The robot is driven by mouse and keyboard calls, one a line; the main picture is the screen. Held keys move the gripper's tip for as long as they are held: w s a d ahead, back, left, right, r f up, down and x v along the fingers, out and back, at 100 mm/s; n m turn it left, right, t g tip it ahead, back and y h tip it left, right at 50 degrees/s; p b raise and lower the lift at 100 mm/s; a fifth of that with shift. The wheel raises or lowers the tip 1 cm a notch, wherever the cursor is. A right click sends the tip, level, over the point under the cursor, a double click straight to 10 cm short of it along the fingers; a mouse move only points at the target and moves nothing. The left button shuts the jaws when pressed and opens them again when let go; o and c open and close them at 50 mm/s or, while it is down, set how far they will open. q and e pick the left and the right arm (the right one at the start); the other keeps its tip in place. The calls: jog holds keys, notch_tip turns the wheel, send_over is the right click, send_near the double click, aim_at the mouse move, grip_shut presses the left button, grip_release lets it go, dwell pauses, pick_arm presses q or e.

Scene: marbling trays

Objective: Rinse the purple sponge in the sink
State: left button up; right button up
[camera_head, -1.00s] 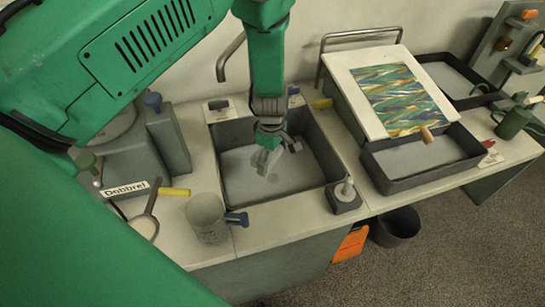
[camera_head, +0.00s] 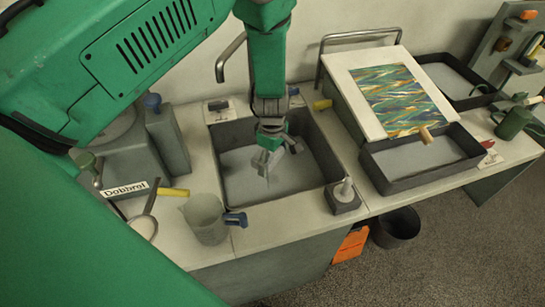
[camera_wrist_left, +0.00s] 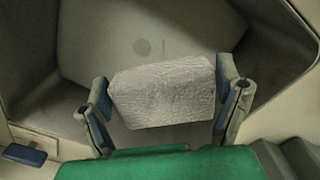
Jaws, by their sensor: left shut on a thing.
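The sink (camera_head: 325,152) is a dark-walled basin with a pale floor, set into the worktop in the head view. My left gripper (camera_head: 270,156) hangs into it from above, pointing down. In the left wrist view, the gripper's two fingers (camera_wrist_left: 166,92) are shut on a block-shaped sponge (camera_wrist_left: 163,94). The sponge looks pale grey rather than purple in this light. It is held over the sink floor, and I cannot tell whether it touches it. My right gripper is not in view.
A bent tap (camera_head: 229,58) stands behind the sink. A grey jug (camera_head: 205,220) with a blue handle stands at the front left. A small block with a knob (camera_head: 343,197) and a shallow tray (camera_head: 380,175) are to the right. A dark bin (camera_head: 396,228) is on the floor.

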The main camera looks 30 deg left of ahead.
pick_arm(q)
jog(key=shift+d+r, duration=0.15)
jog(key=shift+d, duration=0.4)
jog(key=shift+a, duration=0.4)
jog(key=shift+a+r, duration=0.1)
jog(key=shift+r, duration=0.15)
jog(key=shift+a+r+p, duration=0.1)
jog(key=shift+r+p, duration=0.3)
jog(key=shift+r, duration=0.5)
jog(key=shift+d+r, duration=0.25)
jog(key=shift+r, duration=0.6)
jog(key=shift+d+r, duration=0.25)
jog(key=shift+r, duration=0.25)
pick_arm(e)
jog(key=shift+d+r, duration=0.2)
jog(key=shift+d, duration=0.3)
pick_arm(q)
jog(key=shift+a+f, duration=0.1)
jog(key=shift+a, duration=0.15)
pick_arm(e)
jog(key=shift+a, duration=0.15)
